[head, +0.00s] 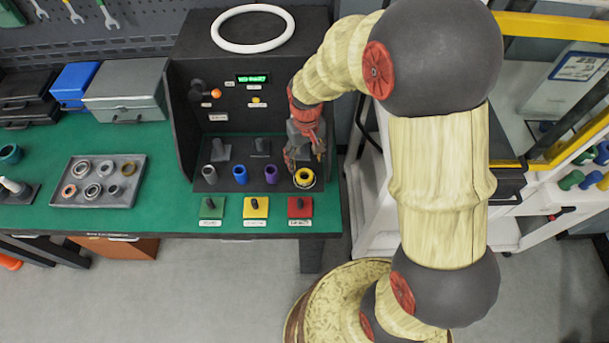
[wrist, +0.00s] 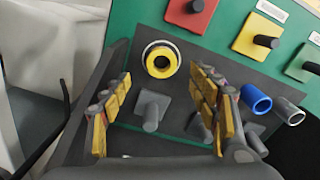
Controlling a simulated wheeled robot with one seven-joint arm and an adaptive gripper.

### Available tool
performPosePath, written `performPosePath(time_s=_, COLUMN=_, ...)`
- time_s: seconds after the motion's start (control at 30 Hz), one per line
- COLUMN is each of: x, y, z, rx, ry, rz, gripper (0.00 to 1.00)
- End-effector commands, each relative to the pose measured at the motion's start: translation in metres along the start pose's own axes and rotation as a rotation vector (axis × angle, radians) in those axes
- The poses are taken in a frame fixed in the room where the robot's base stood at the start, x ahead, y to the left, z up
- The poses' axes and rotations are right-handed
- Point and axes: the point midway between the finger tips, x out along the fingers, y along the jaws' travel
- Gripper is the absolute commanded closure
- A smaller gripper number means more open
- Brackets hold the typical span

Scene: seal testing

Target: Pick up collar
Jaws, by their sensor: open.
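A short yellow ring (head: 305,175), which looks like the collar, sits at the right front of the dark test stand, with a white ring around its base. It also shows in the wrist view (wrist: 153,63), just beyond my fingertips. My gripper (head: 304,158) is open and hangs by the yellow ring, slightly behind it in the head view. In the wrist view, my gripper (wrist: 157,110) has its yellow-padded fingers apart, with nothing held. A grey peg on a square base (wrist: 152,112) shows between the fingers, below the ring in the picture.
A blue sleeve (head: 240,174), a purple sleeve (head: 270,174) and a grey sleeve (head: 209,174) stand left of the yellow ring. Green, yellow and red (head: 299,208) peg plates lie in front. A tray (head: 139,162) of several rings is at left. The stand's back panel (head: 275,75) rises behind.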

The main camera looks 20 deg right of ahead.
Motion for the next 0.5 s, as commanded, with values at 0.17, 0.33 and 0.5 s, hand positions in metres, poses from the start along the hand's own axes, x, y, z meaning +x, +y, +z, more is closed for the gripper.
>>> performPosePath(time_s=0.17, x=0.016, y=0.000, z=0.000, rx=-0.001, ry=-0.008, rz=0.000, gripper=0.40)
performPosePath(time_s=0.33, x=0.032, y=-0.001, z=0.001, rx=-0.001, ry=-0.007, rz=0.000, gripper=0.40)
performPosePath(time_s=0.5, x=0.047, y=-0.002, z=0.001, rx=-0.001, ry=-0.006, rz=0.000, gripper=0.40)
